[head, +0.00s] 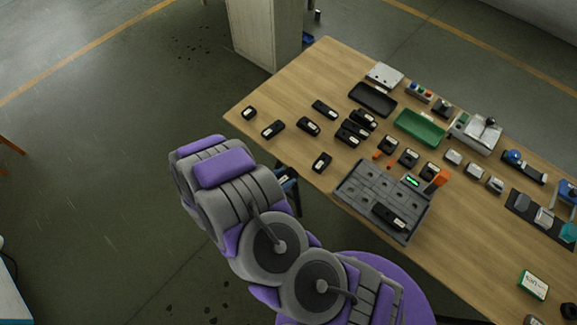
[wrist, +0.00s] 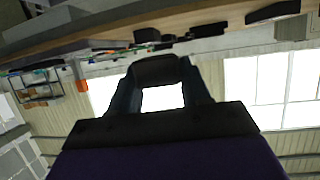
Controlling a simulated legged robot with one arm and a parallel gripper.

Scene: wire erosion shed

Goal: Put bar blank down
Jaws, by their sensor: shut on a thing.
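My gripper (wrist: 158,92) shows in the wrist view with its two dark fingers reaching up the picture. It is shut on a dark block (wrist: 158,70), taken as the bar blank, which spans the gap between the fingertips. No label shows on its visible side. In the head view my arm hides or leaves out the gripper and the held block. The wooden table (head: 290,105) is in the head view, beyond my arm. In the wrist view the table edge (wrist: 215,14) crosses the top, apart from the held block.
Several black labelled blocks (head: 308,126) lie on the table's left half. A grey fixture plate (head: 350,185) carries one black block (head: 389,216). A black tray (head: 372,99) and green tray (head: 420,127) lie behind. Bare wood shows at the left corner. A cabinet (head: 265,35) stands behind.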

